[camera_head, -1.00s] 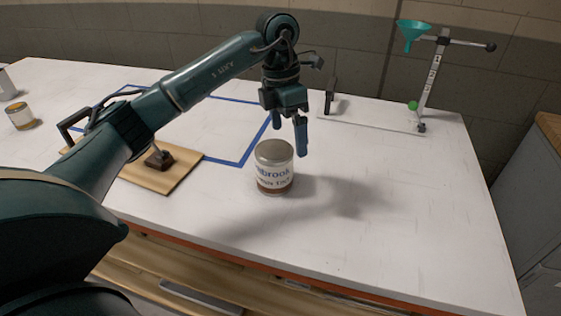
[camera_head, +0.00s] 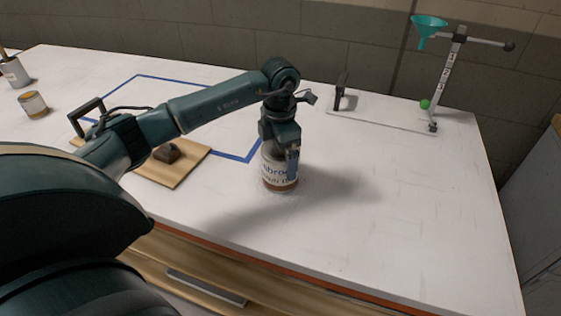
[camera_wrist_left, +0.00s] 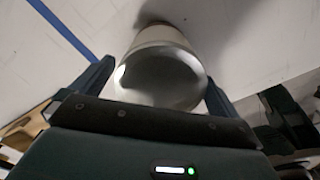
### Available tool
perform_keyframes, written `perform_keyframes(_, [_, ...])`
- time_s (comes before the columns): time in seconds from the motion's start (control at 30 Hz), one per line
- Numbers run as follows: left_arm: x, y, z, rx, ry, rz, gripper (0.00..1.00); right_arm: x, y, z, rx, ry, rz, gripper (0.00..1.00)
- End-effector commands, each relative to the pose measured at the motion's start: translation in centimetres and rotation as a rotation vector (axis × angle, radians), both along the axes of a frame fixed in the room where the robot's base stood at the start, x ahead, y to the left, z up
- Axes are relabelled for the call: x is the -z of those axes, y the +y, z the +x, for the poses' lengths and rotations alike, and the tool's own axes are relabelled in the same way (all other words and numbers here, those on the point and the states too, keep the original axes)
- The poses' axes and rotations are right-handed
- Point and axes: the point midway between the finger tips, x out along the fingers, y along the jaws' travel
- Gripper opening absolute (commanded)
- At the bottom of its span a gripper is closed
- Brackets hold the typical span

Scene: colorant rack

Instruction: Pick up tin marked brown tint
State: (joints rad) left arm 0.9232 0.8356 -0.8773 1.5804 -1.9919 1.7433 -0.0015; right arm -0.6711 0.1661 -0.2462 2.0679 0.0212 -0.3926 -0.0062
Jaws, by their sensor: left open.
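The tin (camera_head: 279,178), with a pale label and a brown band near its base, stands upright on the white table. Its label is partly covered and only part of the lettering shows. My left gripper (camera_head: 286,158) is over the tin, its fingers reaching down along the tin's sides. In the left wrist view the tin's round metal lid (camera_wrist_left: 163,78) lies between the two open fingers of my left gripper (camera_wrist_left: 158,88). I cannot tell whether either finger touches it. My right gripper is not in view.
A wooden board (camera_head: 185,172) with a dark block lies left of the tin, by a blue taped outline (camera_head: 235,156). Another tin (camera_head: 33,105) stands far left. A stand (camera_head: 443,85) with a teal funnel is at the back right. The table right of the tin is clear.

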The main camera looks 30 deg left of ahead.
Motion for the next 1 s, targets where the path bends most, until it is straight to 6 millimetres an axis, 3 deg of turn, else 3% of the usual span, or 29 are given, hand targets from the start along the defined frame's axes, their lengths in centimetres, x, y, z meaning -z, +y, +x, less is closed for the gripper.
perform_keyframes(0.13, [1.4, -0.1, 0.1, 0.000, -0.001, -0.001, 1.00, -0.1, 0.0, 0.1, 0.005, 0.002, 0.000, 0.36])
perform_keyframes(0.4, [1.7, -0.1, 0.1, 0.000, -0.002, 0.000, 0.98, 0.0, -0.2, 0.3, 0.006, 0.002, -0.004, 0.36])
perform_keyframes(1.0, [1.6, -0.1, 0.1, 0.000, -0.002, -0.001, 0.49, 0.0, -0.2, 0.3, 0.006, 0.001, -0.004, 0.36])
